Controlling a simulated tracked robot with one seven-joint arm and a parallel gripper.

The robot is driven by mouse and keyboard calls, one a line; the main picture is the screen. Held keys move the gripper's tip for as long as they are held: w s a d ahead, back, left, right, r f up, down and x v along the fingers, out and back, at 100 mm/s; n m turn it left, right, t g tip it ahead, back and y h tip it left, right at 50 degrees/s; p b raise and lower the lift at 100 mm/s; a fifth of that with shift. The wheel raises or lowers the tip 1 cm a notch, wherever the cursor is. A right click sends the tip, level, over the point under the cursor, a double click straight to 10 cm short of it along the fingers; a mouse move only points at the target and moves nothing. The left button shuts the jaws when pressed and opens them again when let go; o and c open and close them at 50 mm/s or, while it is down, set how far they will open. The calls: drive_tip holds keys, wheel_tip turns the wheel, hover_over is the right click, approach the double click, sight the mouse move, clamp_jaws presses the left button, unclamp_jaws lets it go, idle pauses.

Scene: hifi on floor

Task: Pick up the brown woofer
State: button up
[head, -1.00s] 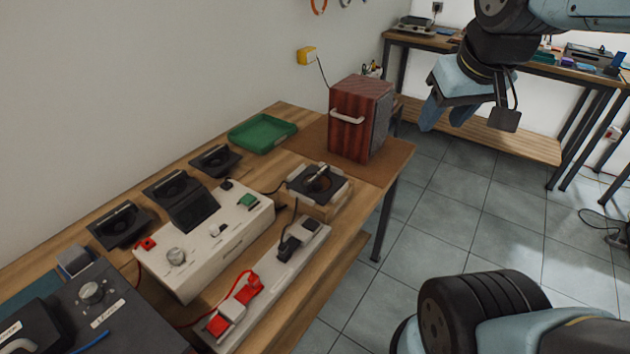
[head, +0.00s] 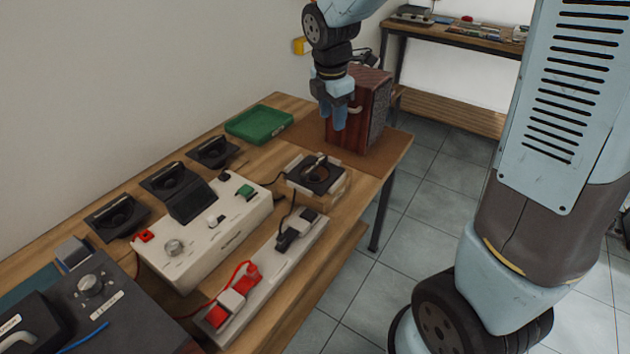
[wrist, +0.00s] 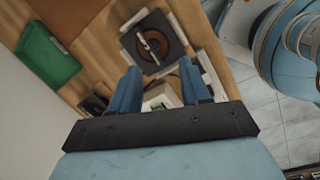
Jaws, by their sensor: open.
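A square black speaker driver with a round brownish cone, which looks like the brown woofer (head: 316,172), sits in a wooden fixture (head: 322,198) with white corner pieces on the bench. A metal bar or handle lies across its middle. In the wrist view the woofer (wrist: 150,45) lies just beyond the fingertips. My gripper (head: 334,118) hangs pointing down, above and behind the woofer, in front of the cabinet. In the wrist view my gripper (wrist: 158,75) is open, with nothing between its blue fingers.
A reddish wooden cabinet (head: 374,115) stands close behind my gripper. A green tray (head: 258,124) is at the back left. Several black drivers (head: 212,152) line the wall. A white control box (head: 205,232) and power strip (head: 265,275) stand nearer.

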drive_tip(key=w+a+f+n, duration=0.2)
drive_tip(key=a+f+n, duration=0.2)
drive_tip(key=f, duration=0.1)
approach(314, 165)
drive_tip(key=shift+n, duration=0.4)
drive_tip(key=f, duration=0.3)
drive_tip(key=w+f, duration=0.1)
drive_tip(key=f, duration=0.1)
drive_tip(key=shift+d+f, duration=0.15)
drive_tip(key=shift+d, duration=0.25)
drive_tip(key=shift+w+f, duration=0.15)
drive_tip(key=shift+f, duration=1.1)
drive_tip(key=shift+w+f, duration=0.2)
drive_tip(key=shift+f, duration=1.1)
drive_tip(key=shift+f, duration=0.2)
clamp_jaws()
